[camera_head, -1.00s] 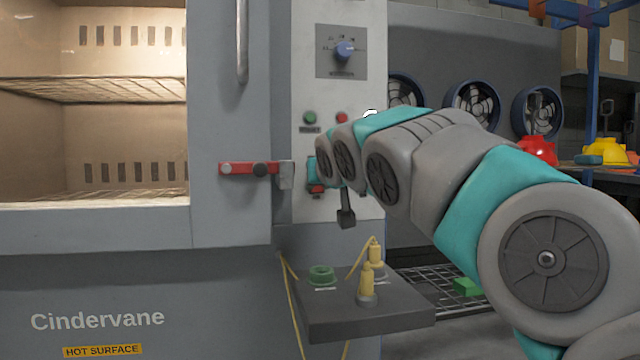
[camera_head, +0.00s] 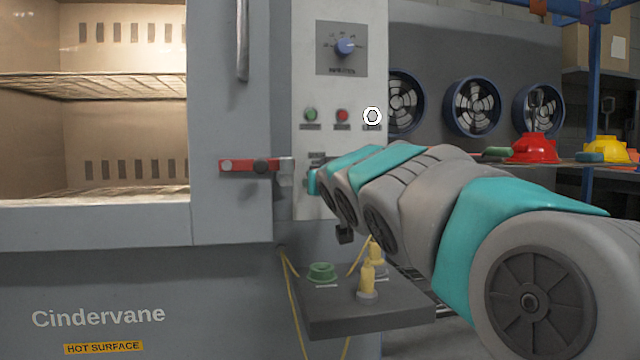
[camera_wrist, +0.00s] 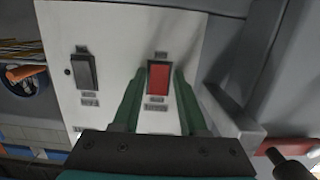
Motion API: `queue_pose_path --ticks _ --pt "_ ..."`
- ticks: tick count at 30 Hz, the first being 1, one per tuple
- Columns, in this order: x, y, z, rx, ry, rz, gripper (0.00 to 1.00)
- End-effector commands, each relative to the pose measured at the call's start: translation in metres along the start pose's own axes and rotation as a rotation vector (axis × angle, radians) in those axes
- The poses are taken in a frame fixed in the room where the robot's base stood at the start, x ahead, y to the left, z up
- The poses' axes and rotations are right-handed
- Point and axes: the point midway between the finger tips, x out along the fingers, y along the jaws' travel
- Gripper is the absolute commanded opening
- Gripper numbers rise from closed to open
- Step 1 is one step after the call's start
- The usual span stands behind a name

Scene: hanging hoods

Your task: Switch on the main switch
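In the wrist view a red rocker switch (camera_wrist: 159,78) sits in a dark frame on the white panel, with small labels I cannot read. A black rocker switch (camera_wrist: 85,71) is to its left. Which one is labelled main, I cannot tell. My gripper (camera_wrist: 160,76) has its two green fingers apart, one on each side of the red switch in this view, with nothing held between them. Whether the fingertips touch the panel is unclear. In the head view my arm covers the lower panel, hiding both switches and most of the gripper.
A red door latch (camera_head: 249,166) juts out at left. A grey shelf (camera_head: 365,310) with yellow plugs stands below my arm.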

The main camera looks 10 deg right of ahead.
Motion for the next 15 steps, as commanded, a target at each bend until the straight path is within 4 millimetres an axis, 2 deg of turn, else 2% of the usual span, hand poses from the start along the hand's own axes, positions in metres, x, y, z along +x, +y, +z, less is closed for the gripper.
queue_pose_path --ticks 1,4,15 --pt "0.0001 0.0001 0.0002 0.000 0.000 0.000 0.49" --pt "0.0002 0.0002 0.0004 0.000 -0.001 0.000 0.60" --pt "-0.0024 0.0004 0.0003 -0.001 -0.001 0.001 0.60"
